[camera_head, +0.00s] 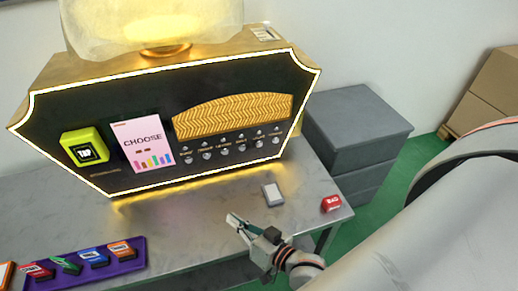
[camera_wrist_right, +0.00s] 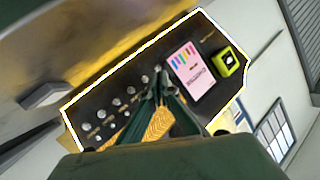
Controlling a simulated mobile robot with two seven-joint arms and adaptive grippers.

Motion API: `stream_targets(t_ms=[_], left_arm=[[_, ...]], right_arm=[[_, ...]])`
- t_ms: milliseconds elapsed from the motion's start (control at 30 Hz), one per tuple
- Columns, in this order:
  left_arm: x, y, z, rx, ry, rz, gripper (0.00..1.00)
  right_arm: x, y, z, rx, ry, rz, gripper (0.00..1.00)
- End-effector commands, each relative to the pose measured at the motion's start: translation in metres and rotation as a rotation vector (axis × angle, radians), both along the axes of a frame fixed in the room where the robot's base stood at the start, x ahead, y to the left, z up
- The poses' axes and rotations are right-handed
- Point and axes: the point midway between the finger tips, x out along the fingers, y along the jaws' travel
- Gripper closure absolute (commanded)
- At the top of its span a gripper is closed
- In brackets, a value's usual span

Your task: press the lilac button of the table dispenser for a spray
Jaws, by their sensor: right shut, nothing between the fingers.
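The table dispenser (camera_head: 230,170) has a black front edged by a lit white strip and stands at the back of the table. A row of small round grey-white buttons (camera_head: 222,150) runs under its gold patterned panel (camera_head: 235,115). I cannot tell a lilac one among them. In the right wrist view the button row (camera_wrist_right: 116,102) is left of the fingers. My right gripper (camera_head: 234,219) is shut and empty, in front of and below the row, apart from the dispenser. Its fingers (camera_wrist_right: 161,82) hide part of the front in the wrist view. My left gripper is not in view.
A pink CHOOSE card (camera_head: 143,144) and a yellow-green reader (camera_head: 84,147) are left of the buttons. A grey-white card (camera_head: 272,195) and a red BAD block (camera_head: 331,203) lie at right. A purple tray (camera_head: 133,265) of coloured blocks is front left. A grey drawer cabinet (camera_head: 357,118) stands right.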

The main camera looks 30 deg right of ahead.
Motion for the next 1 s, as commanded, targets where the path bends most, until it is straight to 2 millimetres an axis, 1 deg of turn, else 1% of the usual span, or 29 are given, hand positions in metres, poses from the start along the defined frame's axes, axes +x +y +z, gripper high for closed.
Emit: stream_targets(t_ms=[33,67,100,167,200,267,300,367,400,467,500,567,600,700,767,800,900,1000], left_arm=[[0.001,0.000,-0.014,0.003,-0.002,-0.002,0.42],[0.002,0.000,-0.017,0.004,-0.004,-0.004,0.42],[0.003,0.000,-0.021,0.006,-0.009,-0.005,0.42],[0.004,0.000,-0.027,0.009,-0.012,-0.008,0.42],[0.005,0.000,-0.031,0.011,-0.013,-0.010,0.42],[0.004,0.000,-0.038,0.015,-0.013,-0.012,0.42],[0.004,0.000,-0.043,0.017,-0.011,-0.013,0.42],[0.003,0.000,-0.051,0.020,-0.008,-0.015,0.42],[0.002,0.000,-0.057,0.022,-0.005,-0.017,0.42],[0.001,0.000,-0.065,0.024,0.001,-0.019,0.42],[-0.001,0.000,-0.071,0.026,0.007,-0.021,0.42],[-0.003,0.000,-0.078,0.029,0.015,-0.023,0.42],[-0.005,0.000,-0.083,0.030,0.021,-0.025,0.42],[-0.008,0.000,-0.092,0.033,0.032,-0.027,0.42],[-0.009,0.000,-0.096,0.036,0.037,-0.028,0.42],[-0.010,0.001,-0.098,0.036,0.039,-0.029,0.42],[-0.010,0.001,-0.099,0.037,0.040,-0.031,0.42],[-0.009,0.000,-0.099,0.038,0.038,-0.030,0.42]], right_arm=[[0.023,0.004,0.014,0.196,-0.064,-0.038,1.00],[0.035,0.005,0.027,0.325,-0.104,-0.059,1.00],[0.048,0.002,0.045,0.499,-0.153,-0.083,1.00],[0.065,-0.006,0.069,0.757,-0.226,-0.109,1.00],[0.074,-0.014,0.083,0.930,-0.273,-0.120,1.00],[0.085,-0.031,0.100,1.186,-0.342,-0.130,1.00],[0.091,-0.043,0.108,1.359,-0.388,-0.132,1.00],[0.098,-0.064,0.113,1.613,-0.456,-0.128,1.00],[0.101,-0.079,0.113,1.781,-0.504,-0.120,1.00],[0.105,-0.102,0.107,2.027,-0.578,-0.103,1.00],[0.106,-0.117,0.100,2.183,-0.631,-0.090,1.00],[0.108,-0.136,0.085,2.403,-0.714,-0.062,1.00],[0.108,-0.147,0.072,2.534,-0.770,-0.043,1.00],[0.107,-0.168,0.042,2.803,-0.910,0.010,1.00],[0.107,-0.175,0.025,2.920,-0.985,0.041,1.00],[0.106,-0.179,0.017,-2.956,1.022,-0.061,1.00],[0.105,-0.184,0.003,-2.828,1.020,-0.093,1.00],[0.105,-0.186,-0.002,-2.772,1.020,-0.107,1.00]])
